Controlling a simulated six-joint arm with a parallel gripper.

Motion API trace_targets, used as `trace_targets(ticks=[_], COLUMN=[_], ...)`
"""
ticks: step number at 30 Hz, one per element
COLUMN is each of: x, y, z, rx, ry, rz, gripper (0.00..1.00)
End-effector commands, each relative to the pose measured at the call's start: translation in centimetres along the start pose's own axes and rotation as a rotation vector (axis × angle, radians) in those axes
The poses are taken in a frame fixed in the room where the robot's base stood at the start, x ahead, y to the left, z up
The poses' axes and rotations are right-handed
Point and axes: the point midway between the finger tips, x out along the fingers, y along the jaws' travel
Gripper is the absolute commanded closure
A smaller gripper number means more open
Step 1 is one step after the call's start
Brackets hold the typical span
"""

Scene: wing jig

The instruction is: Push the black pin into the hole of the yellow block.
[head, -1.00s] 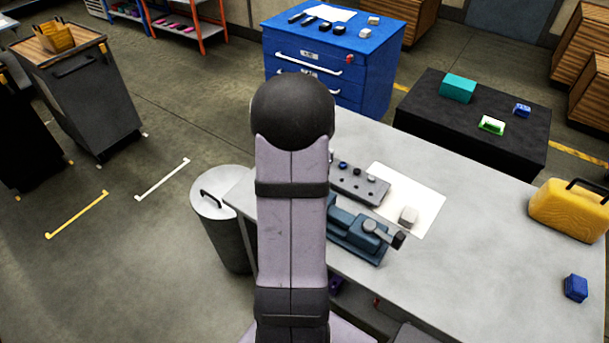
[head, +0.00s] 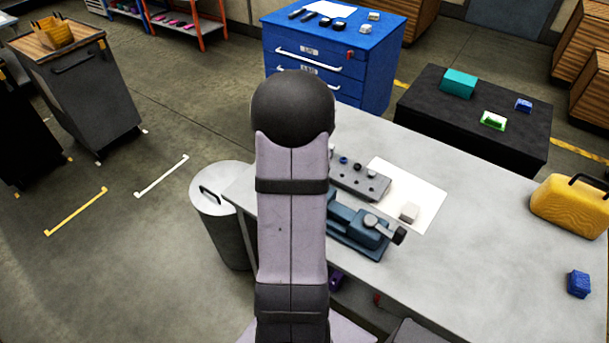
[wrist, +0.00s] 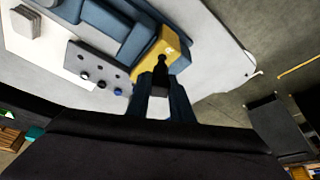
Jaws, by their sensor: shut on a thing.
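The yellow block (wrist: 150,50) sits in the blue vise (wrist: 112,28) in the wrist view. The vise also shows in the head view (head: 357,232), but the yellow block is hidden there behind my arm. The black pin (wrist: 161,70) stands between the two fingers of my gripper (wrist: 164,88), which is shut on it. The pin's far end overlaps the yellow block's face in the picture. I cannot tell whether its tip is inside the hole, as the pin covers the hole. My gripper is hidden in the head view.
A grey rack (head: 366,185) with holes and several small pegs stands beside the vise. A light grey block (head: 409,212) lies on white paper (head: 425,195). A yellow case (head: 570,208) and a blue block (head: 579,284) lie to the right. The table's middle is clear.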

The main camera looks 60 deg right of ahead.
Motion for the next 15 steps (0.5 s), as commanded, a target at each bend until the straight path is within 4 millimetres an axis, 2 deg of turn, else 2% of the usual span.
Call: trace_targets(ticks=[15], x=[1.5], y=[0.0], z=[0.6], rx=[0.0], ry=[0.0], rz=[0.0], gripper=[1.0])
